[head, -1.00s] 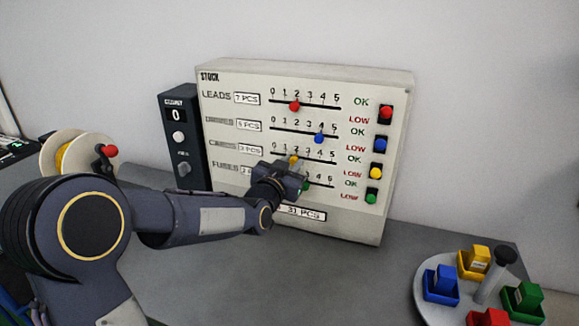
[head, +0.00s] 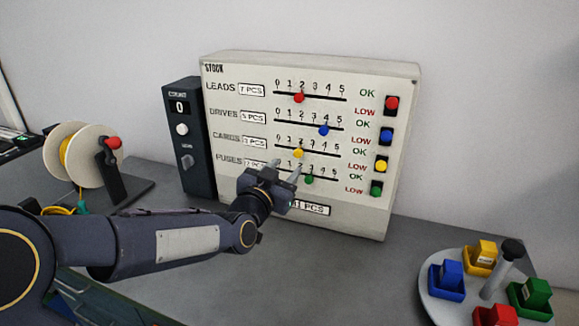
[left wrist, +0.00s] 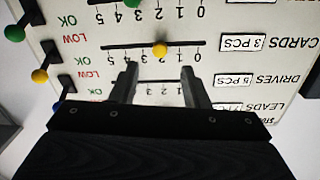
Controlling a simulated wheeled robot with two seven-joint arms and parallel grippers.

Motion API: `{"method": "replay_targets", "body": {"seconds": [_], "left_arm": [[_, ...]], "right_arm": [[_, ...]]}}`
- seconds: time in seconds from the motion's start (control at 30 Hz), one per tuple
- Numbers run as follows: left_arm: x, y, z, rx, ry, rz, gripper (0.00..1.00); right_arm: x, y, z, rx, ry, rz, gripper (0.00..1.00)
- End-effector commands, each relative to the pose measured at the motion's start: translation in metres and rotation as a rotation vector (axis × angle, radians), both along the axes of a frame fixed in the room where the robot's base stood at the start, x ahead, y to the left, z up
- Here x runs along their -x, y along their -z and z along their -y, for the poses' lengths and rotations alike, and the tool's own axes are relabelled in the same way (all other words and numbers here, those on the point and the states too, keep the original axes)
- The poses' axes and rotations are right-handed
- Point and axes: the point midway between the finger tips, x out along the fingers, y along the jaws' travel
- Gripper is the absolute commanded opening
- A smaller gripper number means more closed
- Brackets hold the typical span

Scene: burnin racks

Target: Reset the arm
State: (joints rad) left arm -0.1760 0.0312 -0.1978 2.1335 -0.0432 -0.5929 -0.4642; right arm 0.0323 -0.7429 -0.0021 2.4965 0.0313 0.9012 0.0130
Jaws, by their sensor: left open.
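My left gripper (head: 286,168) is open and empty, with its two thin fingers apart in front of the lower part of the stock board (head: 330,215). In the left wrist view its fingers (left wrist: 159,78) show with the board upside down beyond them and nothing between them. The yellow slider knob (head: 298,153) and green slider knob (head: 309,179) sit near the fingers in the head view; no grip on them shows. The red knob (head: 299,98) and blue knob (head: 324,131) are higher up. My right gripper is not in view.
A dark counter box (head: 183,155) reading 0 stands left of the board. A spool (head: 88,155) is at the left. A round tray (head: 435,302) with coloured bins stands at the lower right. The grey table (head: 330,275) is clear in the middle.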

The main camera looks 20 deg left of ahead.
Motion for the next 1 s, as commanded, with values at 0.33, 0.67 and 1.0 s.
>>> {"method": "replay_targets", "body": {"seconds": [0.33,0.67,1.0], "left_arm": [[0.006,0.0,0.0,-0.001,0.001,0.0,0.42],[0.012,0.003,0.0,0.019,0.008,-0.029,0.42],[0.126,0.064,0.015,0.294,0.096,-0.499,0.42]], "right_arm": [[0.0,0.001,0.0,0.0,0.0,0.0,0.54],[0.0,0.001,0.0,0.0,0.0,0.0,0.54],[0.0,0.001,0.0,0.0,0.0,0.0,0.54]]}}
